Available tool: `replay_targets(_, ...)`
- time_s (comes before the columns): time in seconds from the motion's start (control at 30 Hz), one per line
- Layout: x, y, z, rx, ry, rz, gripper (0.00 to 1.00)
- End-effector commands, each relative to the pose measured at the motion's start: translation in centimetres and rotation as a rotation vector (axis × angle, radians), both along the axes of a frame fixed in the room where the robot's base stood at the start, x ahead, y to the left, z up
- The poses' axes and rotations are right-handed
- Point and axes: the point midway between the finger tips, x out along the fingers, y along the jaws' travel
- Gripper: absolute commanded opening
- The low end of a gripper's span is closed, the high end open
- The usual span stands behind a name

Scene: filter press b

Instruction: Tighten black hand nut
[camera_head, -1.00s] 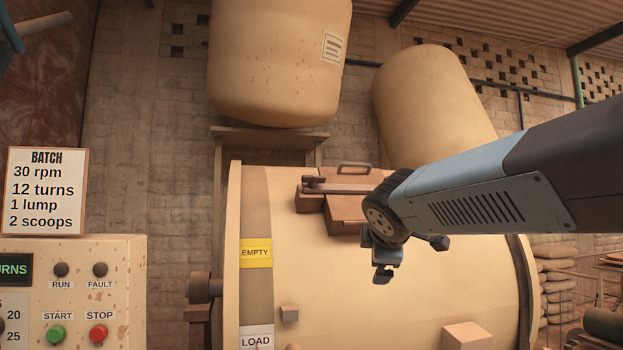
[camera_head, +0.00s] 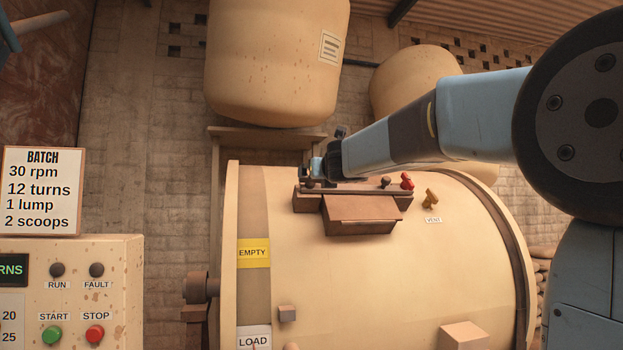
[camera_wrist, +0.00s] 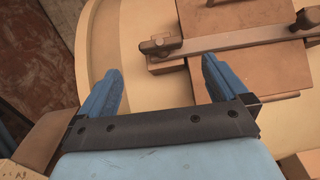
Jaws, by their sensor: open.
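A dark hand nut (camera_head: 310,183) stands at the left end of the clamp bar on the drum's hatch. It also shows in the wrist view (camera_wrist: 160,44), just beyond my fingertips. A second dark nut (camera_head: 385,181) is at the bar's right end; it shows at the wrist view's upper right (camera_wrist: 304,19). My gripper (camera_head: 305,172) is over the hatch's left end, close to the left nut. In the wrist view my gripper (camera_wrist: 160,66) has its two blue fingers wide apart, with nothing between them. Both nuts look brown-black, and their threads are hidden.
A brown box-shaped part (camera_head: 361,213) juts from the drum (camera_head: 460,270) below the bar. A tank (camera_head: 277,62) hangs above. A control panel (camera_head: 75,290) is at left.

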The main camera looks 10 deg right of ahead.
Motion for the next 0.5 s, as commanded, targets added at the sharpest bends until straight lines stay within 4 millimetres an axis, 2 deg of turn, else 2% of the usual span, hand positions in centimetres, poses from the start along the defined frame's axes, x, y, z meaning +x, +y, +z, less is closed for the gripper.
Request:
replay_targets(0.1, 2.0, 0.0, -0.1, 0.000, 0.001, 0.000, 1.00)
replay_targets(0.5, 7.8, -0.2, -0.1, 0.002, 0.000, -0.001, 1.00)
